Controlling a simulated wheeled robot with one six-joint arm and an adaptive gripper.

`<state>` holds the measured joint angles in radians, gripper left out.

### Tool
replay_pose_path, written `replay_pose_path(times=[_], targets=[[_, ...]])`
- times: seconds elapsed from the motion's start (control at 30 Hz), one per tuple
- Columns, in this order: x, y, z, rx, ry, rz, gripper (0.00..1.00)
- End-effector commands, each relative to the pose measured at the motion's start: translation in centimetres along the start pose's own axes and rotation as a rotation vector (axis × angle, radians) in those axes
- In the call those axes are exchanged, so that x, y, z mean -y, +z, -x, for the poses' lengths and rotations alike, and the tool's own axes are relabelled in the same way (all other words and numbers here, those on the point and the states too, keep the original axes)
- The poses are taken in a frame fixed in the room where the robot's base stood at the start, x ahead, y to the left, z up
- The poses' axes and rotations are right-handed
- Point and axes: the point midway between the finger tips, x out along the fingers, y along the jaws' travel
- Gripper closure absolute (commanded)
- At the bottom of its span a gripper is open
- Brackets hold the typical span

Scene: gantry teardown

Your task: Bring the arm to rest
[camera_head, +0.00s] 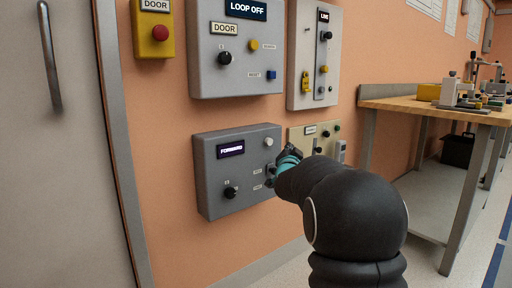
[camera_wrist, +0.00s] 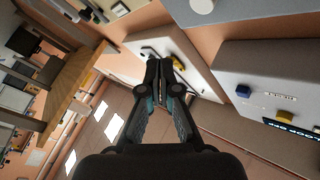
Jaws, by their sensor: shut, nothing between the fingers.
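My arm is stretched out in front of the wall in the head view, black with a teal band near its end. My gripper (camera_head: 290,152) is at the right edge of the grey control box marked FORWARD (camera_head: 207,172), partly hidden by my own arm. I cannot tell whether it touches the box. In the wrist view my gripper (camera_wrist: 158,62) has its two fingers together with nothing between them. A panel with a yellow part lies beyond the fingertips.
A beige panel (camera_head: 330,130) is just behind my gripper. Above are the LOOP OFF box (camera_head: 208,70) and the LIVE panel (camera_head: 297,75). A yellow DOOR button box (camera_head: 153,48) and a grey door (camera_head: 60,190) are at left. A workbench (camera_head: 400,103) stands at right.

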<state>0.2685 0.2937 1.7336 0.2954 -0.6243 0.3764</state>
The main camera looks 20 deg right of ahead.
Motion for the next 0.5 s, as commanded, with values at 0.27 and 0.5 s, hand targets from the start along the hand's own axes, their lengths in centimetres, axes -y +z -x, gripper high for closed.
replay_pose_path(times=[0.27, 0.5], targets=[[-0.8, 2.1, 0.1, 0.093, 0.031, 0.053, 1.0], [-6.0, 12.1, 6.5, 0.547, 0.16, 0.225, 1.0]])
